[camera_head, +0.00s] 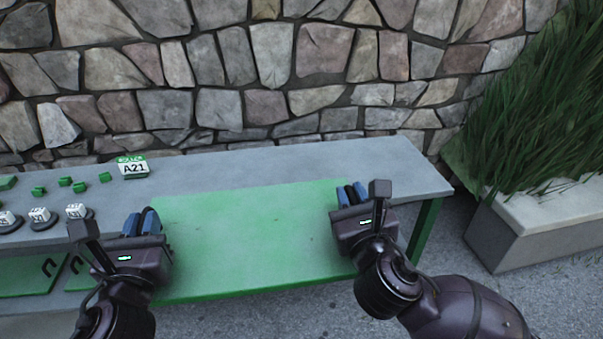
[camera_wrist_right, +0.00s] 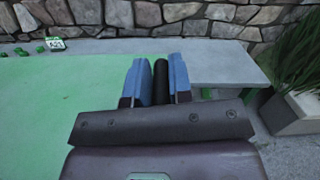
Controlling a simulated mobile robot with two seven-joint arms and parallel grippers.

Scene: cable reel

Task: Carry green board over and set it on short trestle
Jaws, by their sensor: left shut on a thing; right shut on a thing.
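The green board (camera_head: 250,235) is a flat, roughly rectangular panel between my two grippers, in front of and partly over the grey bench. It also shows in the right wrist view (camera_wrist_right: 60,110). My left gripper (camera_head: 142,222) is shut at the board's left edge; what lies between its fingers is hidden. My right gripper (camera_head: 352,194) is shut at the right edge. In the right wrist view its blue fingers (camera_wrist_right: 158,78) close around a black bar (camera_wrist_right: 161,82) beside the board. I cannot tell if the board touches the bench. No separate short trestle is recognisable.
The grey bench (camera_head: 385,160) with a green leg (camera_head: 424,230) stands against a stone wall (camera_head: 270,60). An A21 sign (camera_head: 133,167), green blocks (camera_head: 65,182) and white labelled pieces (camera_head: 40,215) sit at its left. A grassy planter (camera_head: 535,230) stands right, with bare pavement before it.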

